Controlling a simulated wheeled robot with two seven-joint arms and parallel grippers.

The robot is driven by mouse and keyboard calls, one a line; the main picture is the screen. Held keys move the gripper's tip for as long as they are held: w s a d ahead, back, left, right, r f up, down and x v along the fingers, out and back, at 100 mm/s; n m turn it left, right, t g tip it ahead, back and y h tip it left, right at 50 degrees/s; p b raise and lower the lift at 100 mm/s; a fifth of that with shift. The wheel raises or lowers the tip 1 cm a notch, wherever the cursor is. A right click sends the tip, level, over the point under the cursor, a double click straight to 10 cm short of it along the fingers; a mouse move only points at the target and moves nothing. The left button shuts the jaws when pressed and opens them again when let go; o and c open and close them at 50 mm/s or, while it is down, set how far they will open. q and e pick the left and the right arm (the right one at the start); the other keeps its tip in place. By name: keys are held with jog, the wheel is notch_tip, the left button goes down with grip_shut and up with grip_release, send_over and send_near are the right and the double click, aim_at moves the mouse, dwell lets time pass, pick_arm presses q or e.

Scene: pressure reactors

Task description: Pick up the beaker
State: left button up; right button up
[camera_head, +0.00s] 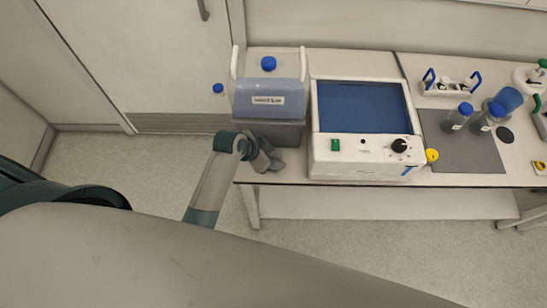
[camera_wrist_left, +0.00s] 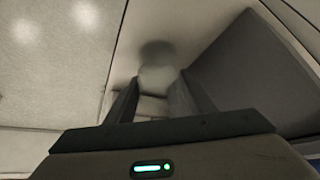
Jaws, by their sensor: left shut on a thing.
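My left gripper (camera_head: 268,160) is at the left end of the bench, in front of the blue-capped container. In the left wrist view its two fingers (camera_wrist_left: 154,100) are shut on a pale, rounded, translucent thing, which I take to be the beaker (camera_wrist_left: 157,77). Its outline is blurred there, and I cannot tell whether it still touches the bench top. In the head view the beaker is not clear beside the gripper. My right gripper is not in view.
The container (camera_head: 268,88) stands on a grey block directly behind the gripper. A white device with a blue panel (camera_head: 362,107) is close on the right. Farther right are a dark mat (camera_head: 480,155), blue-capped bottles (camera_head: 458,117) and a white rack (camera_head: 450,88).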

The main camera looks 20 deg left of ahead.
aim_at(281, 153)
pick_arm(q)
jog(key=shift+r, duration=0.2)
jog(key=shift+w+r+b, duration=0.1)
jog(key=shift+r+b, duration=0.35)
jog(key=shift+r, duration=0.1)
notch_tip(281, 153, up, 2)
jog(key=shift+r+b, duration=0.15)
jog(key=shift+b, duration=0.4)
jog(key=s+d+r+b, duration=0.3)
jog(key=s+d+r, duration=0.3)
jog(key=s, duration=0.4)
jog(key=shift+s+r, duration=0.15)
jog(key=shift+r, duration=0.5)
jog(key=shift+a, duration=0.1)
